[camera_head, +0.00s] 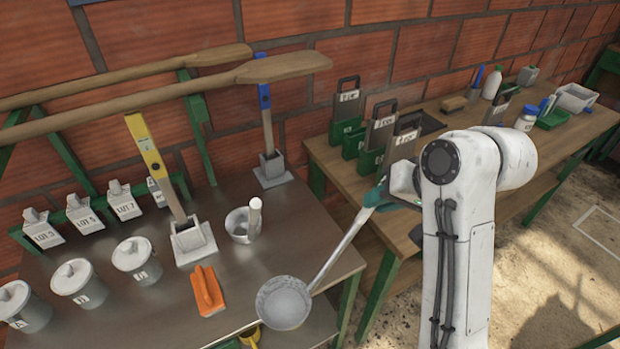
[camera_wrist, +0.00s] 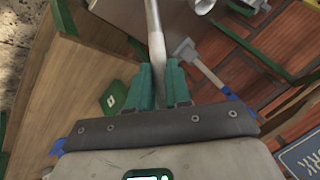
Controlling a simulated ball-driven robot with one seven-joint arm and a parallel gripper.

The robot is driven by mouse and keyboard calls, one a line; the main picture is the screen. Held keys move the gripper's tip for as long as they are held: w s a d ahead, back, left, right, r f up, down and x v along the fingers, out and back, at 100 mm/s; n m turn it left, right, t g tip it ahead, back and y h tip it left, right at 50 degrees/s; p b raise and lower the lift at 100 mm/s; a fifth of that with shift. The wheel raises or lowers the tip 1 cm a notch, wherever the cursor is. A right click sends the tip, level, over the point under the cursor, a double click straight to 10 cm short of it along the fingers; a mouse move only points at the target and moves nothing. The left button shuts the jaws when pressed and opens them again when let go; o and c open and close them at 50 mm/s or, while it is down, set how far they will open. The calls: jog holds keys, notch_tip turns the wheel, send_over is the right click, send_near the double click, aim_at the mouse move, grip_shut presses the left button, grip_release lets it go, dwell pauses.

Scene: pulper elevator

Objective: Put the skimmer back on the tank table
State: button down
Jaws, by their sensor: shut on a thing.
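The skimmer, with a round grey bowl (camera_head: 285,303) and a long pale handle, is in my gripper (camera_head: 376,194). The green fingers are shut on the handle's upper end. The handle slopes down to the left, and the bowl is in front of the metal-topped table's (camera_head: 235,285) front right edge in the head view. I cannot tell whether the bowl touches the top.
On the metal top stand an orange float (camera_head: 208,291), a metal cup (camera_head: 240,222), lidded pots (camera_head: 136,260) and gauge posts (camera_head: 192,240). A wooden table (camera_head: 345,165) with green-based boxes stands at right. Long wooden paddles (camera_head: 150,97) lean across the back.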

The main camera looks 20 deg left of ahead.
jog(key=w+a+f+p, duration=0.1)
jog(key=w+a+p, duration=0.2)
jog(key=a, duration=0.9)
jog(key=shift+w+a+f, duration=0.2)
jog(key=shift+w+a, duration=0.15)
jog(key=shift+w, duration=0.9)
jog(key=shift+f, duration=0.2)
jog(key=c, duration=1)
grip_release()
jog(key=shift+c, duration=0.2)
